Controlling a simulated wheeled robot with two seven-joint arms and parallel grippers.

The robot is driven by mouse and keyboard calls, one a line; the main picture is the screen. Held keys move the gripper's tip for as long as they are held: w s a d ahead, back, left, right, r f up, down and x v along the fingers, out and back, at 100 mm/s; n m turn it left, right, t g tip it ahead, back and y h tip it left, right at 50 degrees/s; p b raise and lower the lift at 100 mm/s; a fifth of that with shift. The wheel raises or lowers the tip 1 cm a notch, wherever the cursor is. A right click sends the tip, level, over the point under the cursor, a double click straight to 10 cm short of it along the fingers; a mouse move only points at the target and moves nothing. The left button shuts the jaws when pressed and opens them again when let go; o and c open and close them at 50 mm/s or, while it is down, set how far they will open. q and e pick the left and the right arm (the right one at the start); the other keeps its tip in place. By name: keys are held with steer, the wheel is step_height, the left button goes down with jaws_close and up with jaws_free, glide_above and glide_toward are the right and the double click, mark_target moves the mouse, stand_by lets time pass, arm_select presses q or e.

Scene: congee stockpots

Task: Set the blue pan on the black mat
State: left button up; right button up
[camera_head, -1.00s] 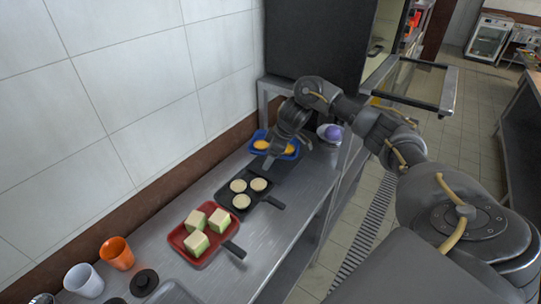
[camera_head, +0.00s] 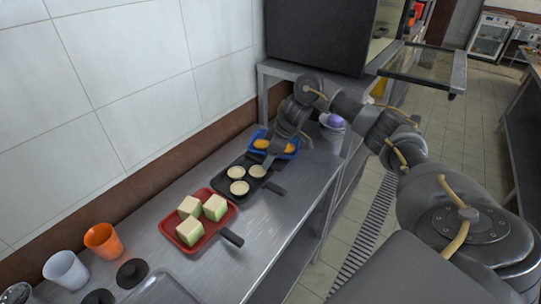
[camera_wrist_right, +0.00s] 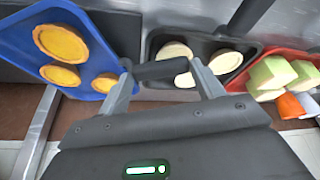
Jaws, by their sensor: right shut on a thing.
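The blue pan (camera_head: 290,152) holds round orange-yellow pieces and is near the far end of the steel counter. In the right wrist view it (camera_wrist_right: 62,14) fills the upper left. My right gripper (camera_head: 264,163) is shut on its black handle (camera_wrist_right: 160,70), which lies between the fingers (camera_wrist_right: 165,80). A dark flat surface beside and below the pan, apparently the black mat (camera_wrist_right: 118,32), shows in the right wrist view. The pan hides much of it, and I cannot tell if they touch. My left gripper is not in view.
A black pan with pale discs (camera_head: 226,177) stands close beside my right gripper. A red pan with green-white cubes (camera_head: 204,237) is nearer. Orange (camera_head: 103,241) and white (camera_head: 66,271) cups stand along the wall. A dark oven (camera_head: 315,35) stands behind.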

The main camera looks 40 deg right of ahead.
steer(key=shift+f, duration=0.4)
stand_by(0.4)
steer(key=o, duration=1.4)
steer(key=shift+f, duration=0.1)
steer(key=p+v, duration=0.2)
steer(key=v, duration=0.9)
